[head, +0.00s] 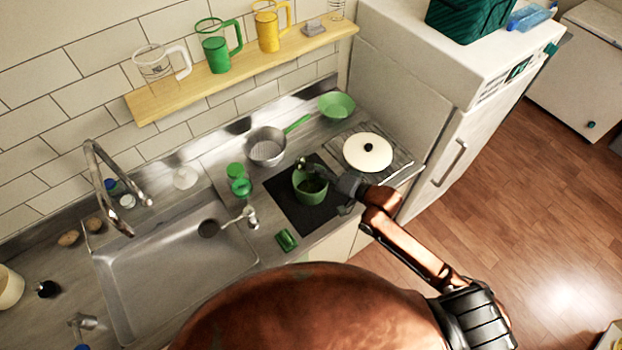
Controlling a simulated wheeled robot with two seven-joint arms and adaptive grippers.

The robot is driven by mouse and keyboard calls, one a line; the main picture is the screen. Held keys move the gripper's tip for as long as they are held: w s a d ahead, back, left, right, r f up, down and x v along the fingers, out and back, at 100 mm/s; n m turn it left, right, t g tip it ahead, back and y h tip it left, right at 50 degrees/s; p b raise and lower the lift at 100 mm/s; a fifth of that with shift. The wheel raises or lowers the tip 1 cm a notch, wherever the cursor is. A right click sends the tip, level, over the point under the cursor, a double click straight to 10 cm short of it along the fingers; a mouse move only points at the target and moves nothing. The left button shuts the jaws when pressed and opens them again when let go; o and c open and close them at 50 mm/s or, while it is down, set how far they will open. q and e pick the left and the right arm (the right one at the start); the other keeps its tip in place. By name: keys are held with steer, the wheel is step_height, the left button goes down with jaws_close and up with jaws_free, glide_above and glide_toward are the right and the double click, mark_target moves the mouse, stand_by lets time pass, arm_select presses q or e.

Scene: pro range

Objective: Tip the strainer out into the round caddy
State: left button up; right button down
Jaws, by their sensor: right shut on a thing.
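A grey metal strainer (268,147) with a long green handle sits on the worktop behind the dark mat. A round green container (309,197), which looks like the round caddy, stands on the mat with something dark at its mouth. My right gripper (325,186) comes from the right at this container and appears shut on it. The fingers partly cover its rim, so the exact grip is hard to see. I cannot tell what is in the strainer. My left gripper is not in view.
A white lidded pot (368,152) stands to the right, and a green bowl (337,105) is behind. Small green jars (238,180) stand left of the mat. The sink (165,265) with its tall tap (105,180) is at the left. A shelf (225,80) holds mugs.

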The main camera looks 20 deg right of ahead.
steer(key=shift+s+d+f+t+y+b, duration=0.4)
steer(key=shift+s+t+b, duration=0.2)
steer(key=shift+b, duration=0.75)
